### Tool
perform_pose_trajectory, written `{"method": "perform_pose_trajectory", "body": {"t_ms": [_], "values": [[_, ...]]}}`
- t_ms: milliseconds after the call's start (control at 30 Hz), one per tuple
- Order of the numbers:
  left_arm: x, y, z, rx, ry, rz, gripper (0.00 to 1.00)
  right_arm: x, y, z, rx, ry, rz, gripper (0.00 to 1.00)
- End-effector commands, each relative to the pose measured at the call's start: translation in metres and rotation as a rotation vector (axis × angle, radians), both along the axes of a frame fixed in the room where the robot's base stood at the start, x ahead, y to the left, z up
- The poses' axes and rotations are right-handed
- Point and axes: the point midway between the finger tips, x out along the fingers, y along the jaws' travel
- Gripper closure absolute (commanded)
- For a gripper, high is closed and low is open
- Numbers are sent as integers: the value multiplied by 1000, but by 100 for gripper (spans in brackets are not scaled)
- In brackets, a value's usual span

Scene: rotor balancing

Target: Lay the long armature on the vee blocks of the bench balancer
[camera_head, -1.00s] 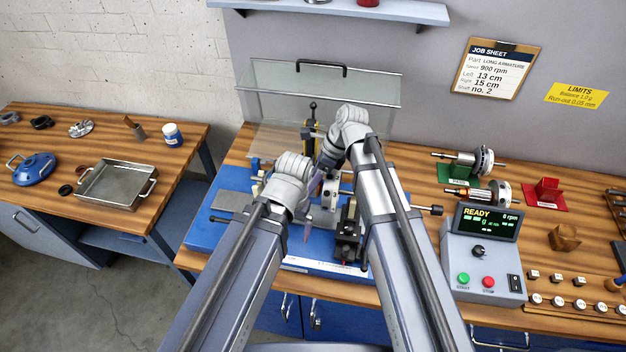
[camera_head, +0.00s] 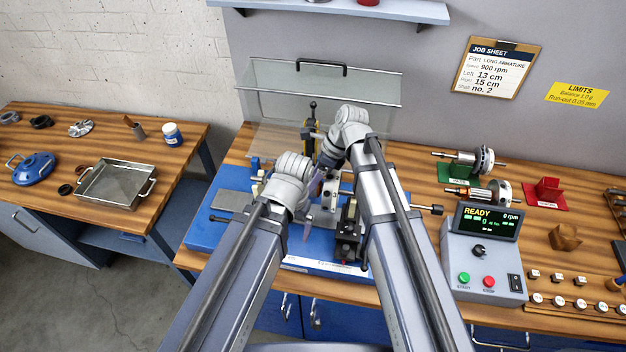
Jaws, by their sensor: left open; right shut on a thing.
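The bench balancer's blue base (camera_head: 206,232) stands on the wooden bench, with a light pedestal (camera_head: 331,193) and a dark pedestal (camera_head: 347,238) on it. My arms hide much of it, and I cannot make out the vees. A rotor with a copper section (camera_head: 466,193), perhaps the long armature, lies on a stand at right, apart from both grippers. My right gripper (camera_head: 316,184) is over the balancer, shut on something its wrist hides. My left gripper (camera_head: 308,230) is open, low over the balancer's front middle; its fingers are partly hidden.
A clear guard (camera_head: 300,85) stands raised behind the balancer. Another rotor (camera_head: 484,159) is on a green stand; a red stand (camera_head: 546,193) is empty. The control box (camera_head: 480,265) reads READY, 0 rpm. A side table (camera_head: 60,215) holds a metal tray (camera_head: 113,186).

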Motion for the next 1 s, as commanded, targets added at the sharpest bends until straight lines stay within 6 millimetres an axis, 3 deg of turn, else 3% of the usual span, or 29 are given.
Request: {"method": "perform_pose_trajectory", "body": {"t_ms": [1000], "values": [[0, 0, -12, 0, 0, 0, 0, 0, 1, -12, 2, 1, 0, 100]]}}
